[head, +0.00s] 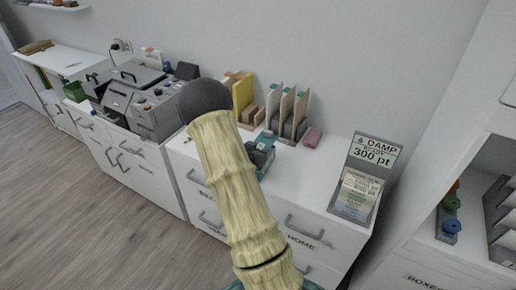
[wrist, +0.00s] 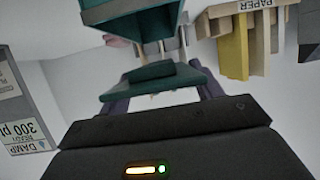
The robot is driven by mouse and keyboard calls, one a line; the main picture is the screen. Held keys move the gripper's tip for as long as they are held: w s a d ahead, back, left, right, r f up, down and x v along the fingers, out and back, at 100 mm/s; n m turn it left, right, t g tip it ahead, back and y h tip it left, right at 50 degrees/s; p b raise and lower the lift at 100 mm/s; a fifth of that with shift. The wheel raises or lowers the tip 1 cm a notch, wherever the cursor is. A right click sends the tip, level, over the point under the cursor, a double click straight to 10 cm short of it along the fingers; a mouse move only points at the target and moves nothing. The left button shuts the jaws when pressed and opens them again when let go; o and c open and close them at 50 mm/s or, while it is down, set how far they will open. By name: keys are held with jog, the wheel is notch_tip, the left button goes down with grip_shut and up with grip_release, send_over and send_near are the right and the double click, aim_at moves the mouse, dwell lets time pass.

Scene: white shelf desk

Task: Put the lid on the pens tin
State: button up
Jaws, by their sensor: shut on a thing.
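The pens tin (wrist: 130,16) is a teal box at the top of the wrist view, which is upside down here. Thin pale pens (wrist: 160,47) stick out of its open side. My gripper (wrist: 160,88) is shut on the lid (wrist: 150,80), a teal slab with a dark block on it, between the two dark fingers. The lid is apart from the tin in this view; the exact gap cannot be told. In the head view my gripper (head: 261,152) is over the white desk, partly behind my arm, with a bit of teal beside it; which teal part cannot be told.
A rack of upright folders (head: 287,112) and a pinkish block (head: 312,137) stand behind my gripper. A grey sign (head: 364,175) stands at the right on the desk. A grey machine (head: 143,98) is at the left.

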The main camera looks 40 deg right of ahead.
jog(key=shift+f+b, duration=0.8)
jog(key=shift+f, duration=0.5)
jog(key=shift+f+b, duration=0.65)
jog(key=shift+f, duration=0.1)
dwell(0.8)
dwell(0.3)
jog(key=o, duration=1.1)
jog(key=shift+c, duration=0.2)
jog(key=v, duration=1.7)
jog(key=shift+s+a, duration=0.2)
jog(key=shift+w, duration=0.1)
